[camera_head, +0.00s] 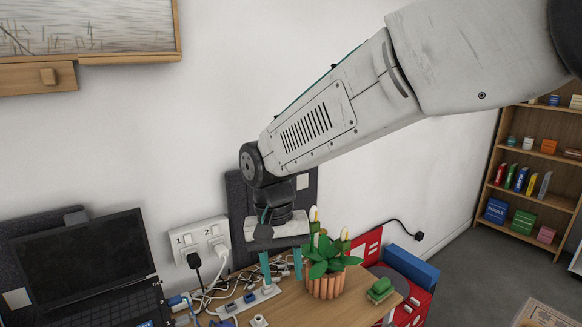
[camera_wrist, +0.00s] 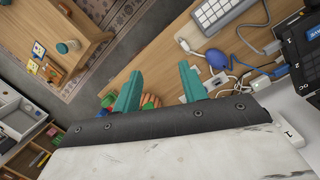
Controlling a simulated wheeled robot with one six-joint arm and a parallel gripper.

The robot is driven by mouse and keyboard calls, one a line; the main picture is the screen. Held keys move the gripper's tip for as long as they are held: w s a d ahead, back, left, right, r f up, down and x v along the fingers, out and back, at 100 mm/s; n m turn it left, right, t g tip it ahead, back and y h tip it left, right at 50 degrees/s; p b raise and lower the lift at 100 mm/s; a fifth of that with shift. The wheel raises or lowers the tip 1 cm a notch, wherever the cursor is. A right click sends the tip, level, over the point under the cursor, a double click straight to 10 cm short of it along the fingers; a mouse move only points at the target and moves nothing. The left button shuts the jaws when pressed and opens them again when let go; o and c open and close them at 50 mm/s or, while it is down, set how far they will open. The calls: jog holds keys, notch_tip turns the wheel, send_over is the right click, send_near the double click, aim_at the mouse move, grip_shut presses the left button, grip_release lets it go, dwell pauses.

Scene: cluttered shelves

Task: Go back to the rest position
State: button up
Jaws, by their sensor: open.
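My gripper (camera_head: 281,264) points down over the wooden desk in the head view, just left of a potted plant. In the wrist view its two teal fingers (camera_wrist: 161,78) stand apart with nothing between them. The fingertips are close above the desk's cables and power strip. I cannot tell whether they touch anything there.
The potted plant (camera_head: 325,268) stands right beside my gripper, with a green block (camera_head: 380,289) further right. A white power strip (camera_head: 248,301) lies below the fingers. A laptop (camera_head: 85,268) is at the left. A bookshelf (camera_head: 536,170) stands far right, with open floor before it.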

jog(key=s+d+r+t, duration=0.1)
jog(key=s+d+r, duration=0.2)
jog(key=s+d, duration=0.7)
jog(key=s+d+r+m+t+y, duration=0.1)
jog(key=s+d+r+t, duration=0.1)
jog(key=s+d, duration=0.8)
jog(key=d+r, duration=0.1)
jog(key=d, duration=0.7)
jog(key=shift+d, duration=0.15)
jog(key=shift+c, duration=0.5)
